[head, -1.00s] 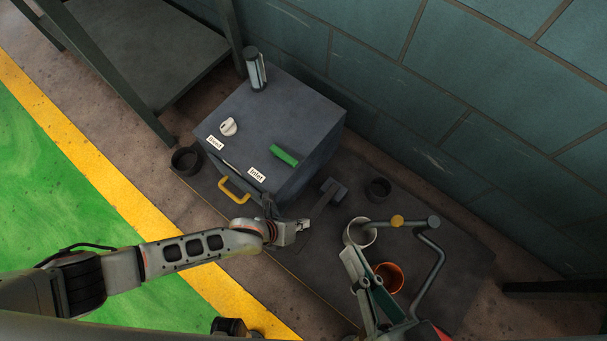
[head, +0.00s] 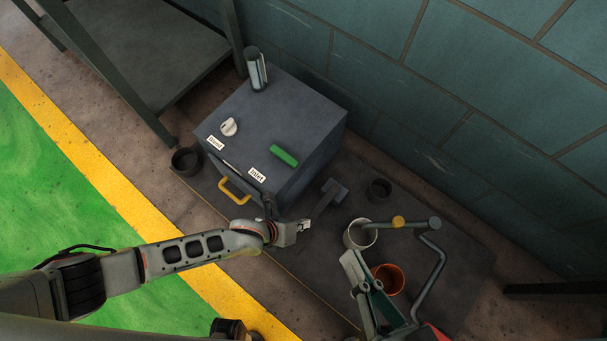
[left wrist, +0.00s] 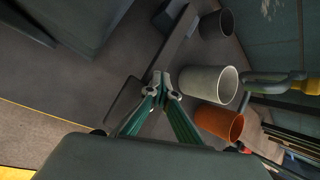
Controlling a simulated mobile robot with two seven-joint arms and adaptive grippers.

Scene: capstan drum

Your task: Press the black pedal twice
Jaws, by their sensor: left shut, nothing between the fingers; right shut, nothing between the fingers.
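The black pedal (head: 334,190) is a dark block on a bar beside the right side of the grey box, low over the dark mat. In the left wrist view a long dark bar (left wrist: 174,45), which looks like the pedal, runs behind my fingertips. My left gripper (head: 306,225) is near the pedal's lower end; its closed teal fingers show in the left wrist view (left wrist: 161,82). I cannot tell whether they touch the pedal. My right gripper (head: 350,262), with teal links, is shut and empty near the white cup.
The grey box (head: 285,115) carries a white knob (head: 229,127), a green handle (head: 284,156) and a yellow handle (head: 233,191). A white cup (head: 358,236), an orange cup (head: 390,278), a dark cup (head: 379,189) and a bent crank (head: 434,265) stand to the right. A wall is behind.

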